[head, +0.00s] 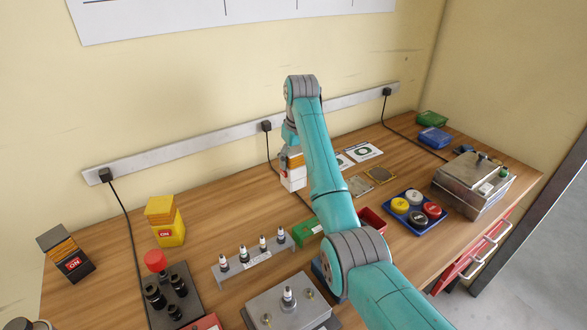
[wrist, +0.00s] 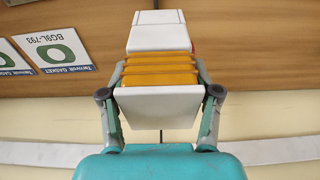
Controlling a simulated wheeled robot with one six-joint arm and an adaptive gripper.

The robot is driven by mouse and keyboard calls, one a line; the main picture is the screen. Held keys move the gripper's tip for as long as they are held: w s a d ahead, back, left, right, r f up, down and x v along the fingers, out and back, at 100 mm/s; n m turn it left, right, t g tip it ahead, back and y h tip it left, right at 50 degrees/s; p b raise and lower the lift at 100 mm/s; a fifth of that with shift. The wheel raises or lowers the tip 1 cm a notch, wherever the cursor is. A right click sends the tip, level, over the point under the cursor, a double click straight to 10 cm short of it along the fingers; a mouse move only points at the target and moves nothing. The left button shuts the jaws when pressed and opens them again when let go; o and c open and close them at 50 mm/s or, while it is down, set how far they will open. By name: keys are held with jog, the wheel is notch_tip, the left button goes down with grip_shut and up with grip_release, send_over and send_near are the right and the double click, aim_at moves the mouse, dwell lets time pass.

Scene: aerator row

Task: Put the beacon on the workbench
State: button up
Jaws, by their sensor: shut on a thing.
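A white beacon with orange bands (wrist: 160,75) is between the two fingers of my gripper (wrist: 160,88), which is shut on it in the wrist view. In the head view the beacon (head: 293,180) is upright near the back of the workbench (head: 215,205), partly hidden by my arm. Its white base is at or just above the wooden top; I cannot tell if it touches. A yellow beacon-like block with an orange top (head: 168,225) and a black one with orange bands (head: 68,255) stand at the left of the bench.
Gasket cards (head: 362,152) lie right of the held beacon. A grey rack of several small parts (head: 252,262) stands in front. A blue tray with coloured caps (head: 416,212) and a metal box (head: 470,185) are at the right. A cable (head: 268,145) hangs behind the beacon.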

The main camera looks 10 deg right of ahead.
jog(key=shift+f, duration=1.65)
jog(key=o, duration=1.7)
jog(key=shift+f, duration=0.15)
jog(key=shift+c, duration=0.2)
